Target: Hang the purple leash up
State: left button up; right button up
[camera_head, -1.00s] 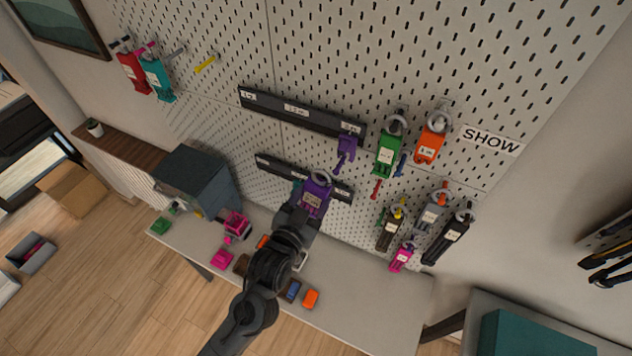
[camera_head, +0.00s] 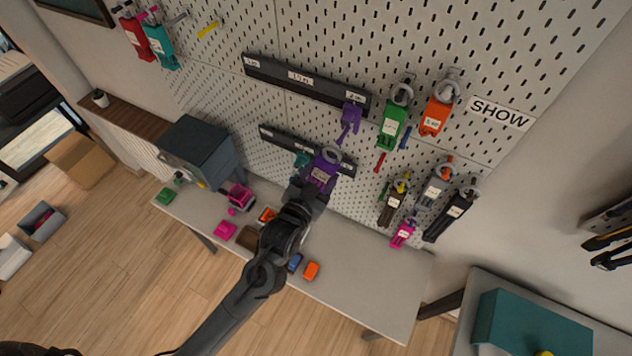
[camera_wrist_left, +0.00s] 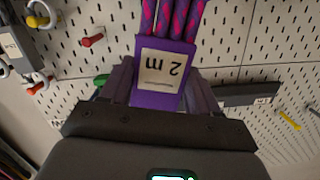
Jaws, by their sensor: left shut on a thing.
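The purple leash (camera_head: 322,172) has a white label and a grey ring at its top. It is in front of the lower dark rail in the head view. My left gripper (camera_head: 312,188) is shut on its purple tag, which reads "2 m" in the left wrist view (camera_wrist_left: 164,75). Purple-and-pink cords run up from the tag there. A small purple piece (camera_head: 350,120) hangs at the right end of the upper dark rail (camera_head: 300,77). Whether the leash touches the board is unclear. My right gripper is not in view.
Green (camera_head: 392,125), orange (camera_head: 437,115) and several other leashes hang on the pegboard at right, near the "SHOW" sign (camera_head: 500,112). A red peg (camera_head: 380,161) is bare. The table (camera_head: 365,270) below holds a grey box (camera_head: 197,150) and several small coloured items.

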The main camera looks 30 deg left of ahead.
pick_arm(q)
jog(key=shift+w+b, duration=0.3)
jog(key=shift+w, duration=0.65)
jog(key=shift+w+d, duration=0.1)
jog(key=shift+w, duration=1.9)
jog(key=o, duration=0.6)
jog(key=c, duration=0.4)
jog(key=shift+f, duration=0.15)
